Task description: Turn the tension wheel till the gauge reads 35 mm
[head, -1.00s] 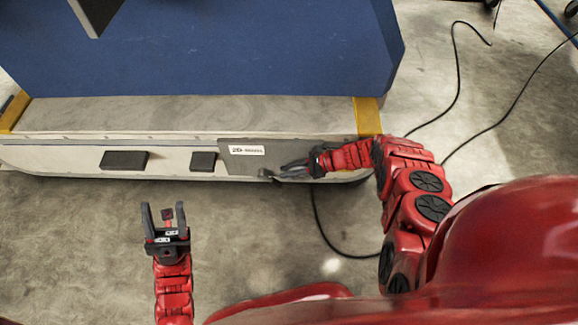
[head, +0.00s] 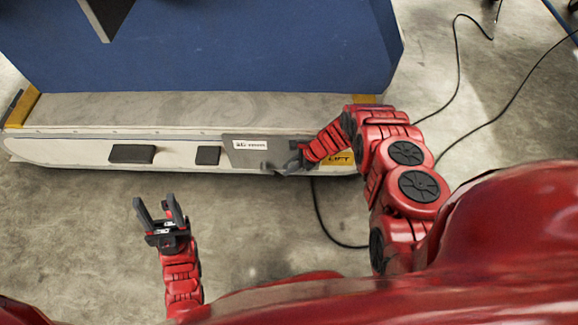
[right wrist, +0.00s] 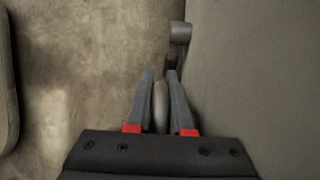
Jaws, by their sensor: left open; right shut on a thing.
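The tension wheel (right wrist: 160,108) seems to be the rounded grey piece between my right fingers in the right wrist view; most of it is hidden. My right gripper (head: 284,167) is shut on it, at the front face of the long bench, beside a grey panel (head: 240,157) with a white label. It also shows in the right wrist view (right wrist: 160,74). A small grey knob-like piece (right wrist: 180,33) stands just beyond the fingertips. My left gripper (head: 155,203) is open and empty above the floor. I cannot make out a gauge or reading.
The long bench (head: 70,152) carries two dark blocks (head: 131,154) (head: 208,156) on its front and a yellow "LIFT" label (head: 341,158). A blue panel (head: 200,45) rises behind it. Black cables (head: 490,115) lie on the right floor. The floor in front is clear.

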